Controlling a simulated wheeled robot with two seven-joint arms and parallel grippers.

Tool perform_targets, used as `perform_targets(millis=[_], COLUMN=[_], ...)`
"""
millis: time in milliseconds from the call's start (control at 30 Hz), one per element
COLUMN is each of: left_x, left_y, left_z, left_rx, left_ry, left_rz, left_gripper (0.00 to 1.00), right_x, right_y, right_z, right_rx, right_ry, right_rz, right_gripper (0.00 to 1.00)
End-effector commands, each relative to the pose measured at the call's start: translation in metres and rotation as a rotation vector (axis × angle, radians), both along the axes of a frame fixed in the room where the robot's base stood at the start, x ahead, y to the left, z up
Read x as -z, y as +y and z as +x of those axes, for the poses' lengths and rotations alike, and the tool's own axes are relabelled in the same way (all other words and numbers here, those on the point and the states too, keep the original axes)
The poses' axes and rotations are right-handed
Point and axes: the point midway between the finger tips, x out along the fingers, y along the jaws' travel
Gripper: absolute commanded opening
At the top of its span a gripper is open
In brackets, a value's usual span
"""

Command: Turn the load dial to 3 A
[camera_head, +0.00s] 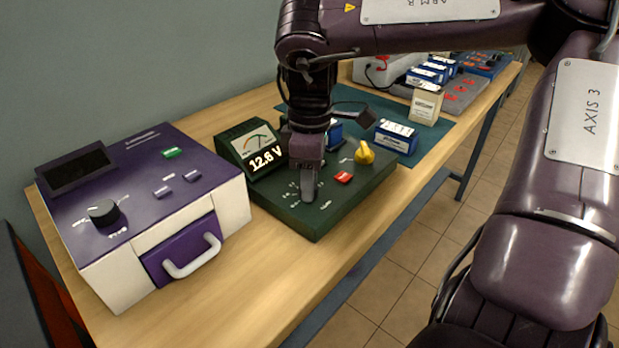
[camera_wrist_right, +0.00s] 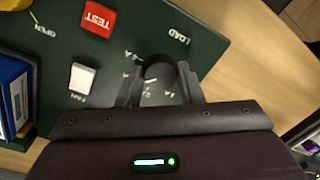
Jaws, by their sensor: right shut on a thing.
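The dark green tester (camera_head: 318,222) stands on the bench. Its meter (camera_head: 258,152) has a lit readout of 12.8 V. My right gripper (camera_head: 308,192) reaches down onto the tester's near part and covers the load dial in the head view. In the right wrist view the black load dial (camera_wrist_right: 158,70) sits between the fingers of my right gripper (camera_wrist_right: 158,88), which is shut on it. The LOAD label (camera_wrist_right: 179,36) and small white scale marks show around it. I cannot read which mark the dial points to. My left gripper is not in view.
A red TEST button (camera_head: 343,178), a white FAN switch (camera_wrist_right: 82,78) and a yellow knob (camera_head: 364,153) are on the tester. A purple and white device (camera_head: 150,200) stands left. Blue batteries (camera_head: 397,136) stand behind on a green mat. Bare bench lies in front.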

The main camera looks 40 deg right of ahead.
Motion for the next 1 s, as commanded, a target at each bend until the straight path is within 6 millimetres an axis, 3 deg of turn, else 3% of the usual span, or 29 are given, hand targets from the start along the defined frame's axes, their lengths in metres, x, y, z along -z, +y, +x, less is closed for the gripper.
perform_targets(millis=[167, 200, 367, 667, 833, 1000], left_x=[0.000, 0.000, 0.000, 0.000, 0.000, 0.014], left_y=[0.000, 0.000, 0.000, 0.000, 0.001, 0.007], left_z=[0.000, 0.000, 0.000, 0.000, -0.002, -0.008], left_rx=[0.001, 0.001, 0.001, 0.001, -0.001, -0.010], left_ry=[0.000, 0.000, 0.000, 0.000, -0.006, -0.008], left_rz=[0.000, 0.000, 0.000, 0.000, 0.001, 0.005], left_gripper=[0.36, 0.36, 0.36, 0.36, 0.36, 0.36], right_x=[-0.001, -0.001, 0.000, -0.003, -0.025, -0.055], right_y=[0.000, 0.000, 0.000, 0.000, -0.001, -0.003], right_z=[0.000, 0.000, 0.000, 0.000, 0.002, 0.003], right_rx=[-0.001, -0.001, -0.001, -0.002, -0.001, 0.000], right_ry=[-0.002, -0.002, -0.002, -0.001, -0.005, -0.005], right_rz=[0.001, 0.001, 0.001, 0.000, -0.003, -0.003], right_gripper=[0.11, 0.36, 0.55, 0.55, 0.55, 0.55])
